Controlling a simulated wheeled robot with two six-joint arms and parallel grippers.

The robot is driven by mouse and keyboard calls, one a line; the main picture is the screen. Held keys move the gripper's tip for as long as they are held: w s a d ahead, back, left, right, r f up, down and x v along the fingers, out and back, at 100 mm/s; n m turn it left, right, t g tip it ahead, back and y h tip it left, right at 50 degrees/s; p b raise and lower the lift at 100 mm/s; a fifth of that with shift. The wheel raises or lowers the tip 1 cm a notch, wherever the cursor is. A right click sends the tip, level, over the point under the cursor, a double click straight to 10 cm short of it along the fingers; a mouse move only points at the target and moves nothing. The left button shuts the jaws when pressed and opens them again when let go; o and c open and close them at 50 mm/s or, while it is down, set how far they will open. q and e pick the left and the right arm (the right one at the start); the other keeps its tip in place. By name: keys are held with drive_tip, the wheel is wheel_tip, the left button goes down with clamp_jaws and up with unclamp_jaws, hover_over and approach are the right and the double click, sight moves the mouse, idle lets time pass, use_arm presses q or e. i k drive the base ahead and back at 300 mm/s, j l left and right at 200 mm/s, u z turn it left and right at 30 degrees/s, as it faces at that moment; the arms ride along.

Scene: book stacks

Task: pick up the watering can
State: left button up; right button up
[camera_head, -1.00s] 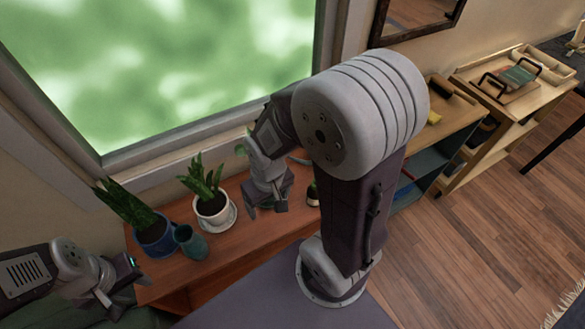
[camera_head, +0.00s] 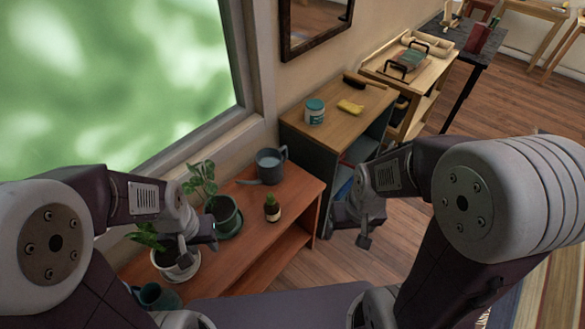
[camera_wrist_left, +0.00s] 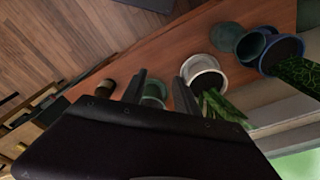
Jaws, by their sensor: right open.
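The grey-blue watering can (camera_head: 268,166) stands at the far end of the wooden plant bench (camera_head: 290,185), by the window wall. Its handle faces right and its spout points left. My left gripper (camera_head: 198,242) is above the bench, left of and nearer than the can. In the left wrist view its two fingers (camera_wrist_left: 161,84) are apart with nothing held. My right gripper (camera_head: 350,230) is open and empty, right of the bench's edge and nearer than the can. I cannot make out the can in the left wrist view.
A green-potted plant (camera_head: 228,215) and a small bottle-like pot (camera_head: 272,208) stand near the can. A white-potted plant (camera_head: 178,262) and a teal cup (camera_head: 158,296) are nearer. A shelf unit (camera_head: 335,125) with a jar (camera_head: 314,112) stands beyond the bench.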

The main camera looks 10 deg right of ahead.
sight(269, 162)
drive_tip(key=i+l+u, duration=0.25)
drive_tip(key=l, duration=0.15)
drive_tip(key=i+l+u, duration=0.2)
drive_tip(key=l, duration=0.25)
drive_tip(key=i+l+u, duration=0.25)
drive_tip(key=l, duration=0.2)
drive_tip(key=l+u, duration=0.25)
drive_tip(key=l, duration=0.25)
drive_tip(key=i+l+u, duration=0.25)
drive_tip(key=l, duration=0.3)
drive_tip(key=l+u, duration=0.2)
drive_tip(key=l, duration=0.3)
drive_tip(key=k, duration=0.05)
